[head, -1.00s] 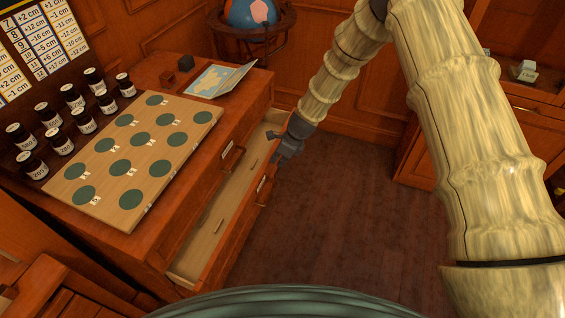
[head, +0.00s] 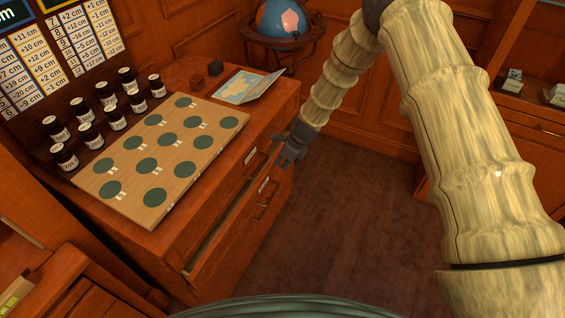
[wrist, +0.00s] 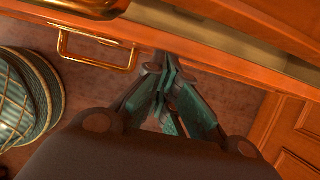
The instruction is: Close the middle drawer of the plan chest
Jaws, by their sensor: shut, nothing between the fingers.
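The plan chest (head: 165,235) stands at the left in the head view. Its middle drawer (head: 225,238), below the closed top drawer, is open by a narrow gap, with a pale strip of its inside showing. Its front has a label holder and a pull. In the wrist view a brass pull (wrist: 97,48) is on the drawer front, left of my fingers. My gripper (head: 281,161) is shut and empty at the far end of the drawer front. In the wrist view its fingertips (wrist: 165,66) are against or very near the front's edge; contact is unclear.
On the chest top are a board with green discs (head: 165,155), several dark jars (head: 88,136), a small dark block (head: 215,68) and a folded map (head: 248,86). A globe (head: 283,20) stands behind. The floor (head: 340,220) right of the chest is clear.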

